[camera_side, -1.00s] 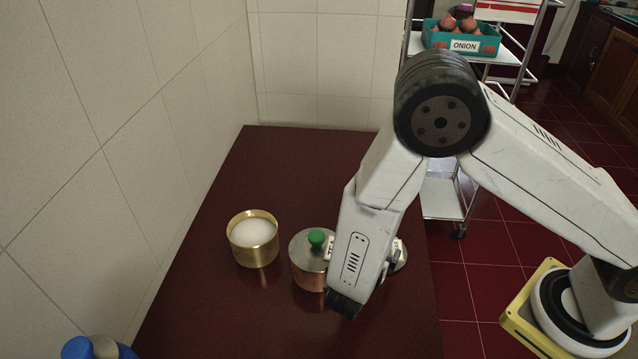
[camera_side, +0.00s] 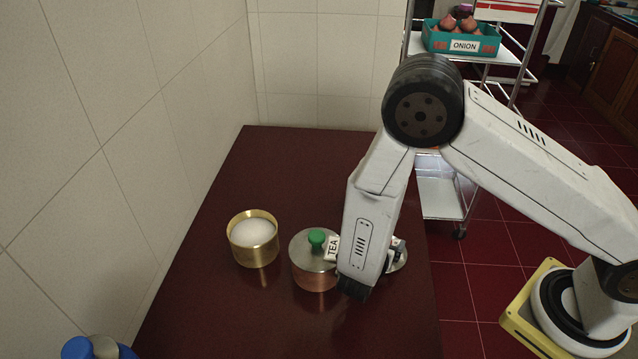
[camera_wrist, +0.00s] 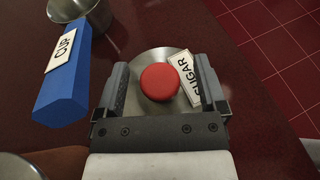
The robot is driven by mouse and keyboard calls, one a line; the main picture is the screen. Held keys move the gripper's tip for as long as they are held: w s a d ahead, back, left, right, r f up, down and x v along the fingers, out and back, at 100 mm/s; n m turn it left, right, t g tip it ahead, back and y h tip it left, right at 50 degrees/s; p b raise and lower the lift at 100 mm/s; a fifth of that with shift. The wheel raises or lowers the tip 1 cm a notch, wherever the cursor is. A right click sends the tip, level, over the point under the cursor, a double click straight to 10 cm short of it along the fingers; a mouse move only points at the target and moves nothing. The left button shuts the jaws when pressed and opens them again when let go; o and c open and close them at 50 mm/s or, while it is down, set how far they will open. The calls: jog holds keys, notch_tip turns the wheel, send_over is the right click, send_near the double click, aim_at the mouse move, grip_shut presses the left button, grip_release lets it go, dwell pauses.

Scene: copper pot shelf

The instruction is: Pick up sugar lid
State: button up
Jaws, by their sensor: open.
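The sugar lid (camera_wrist: 150,58) is a round steel disc with a red knob (camera_wrist: 160,82) and a white "SUGAR" tag (camera_wrist: 188,78). In the wrist view my open gripper (camera_wrist: 161,70) has one finger on each side of the knob, with gaps between. The right finger overlaps the tag. In the side view the lid's edge (camera_side: 399,262) shows on the table behind my arm; my gripper (camera_side: 386,262) is mostly hidden there.
A copper pot (camera_side: 315,276) with a green-knobbed "TEA" lid stands close left of my arm. An open brass pot (camera_side: 254,254) of white contents stands further left.

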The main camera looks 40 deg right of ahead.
grip_shut()
jog(key=shift+r, duration=0.2)
jog(key=shift+r, duration=0.15)
jog(key=s+d, duration=1.2)
jog(key=shift+s+d, duration=0.35)
jog(key=shift+d, duration=0.05)
jog(key=shift+w, duration=0.1)
dwell(0.4)
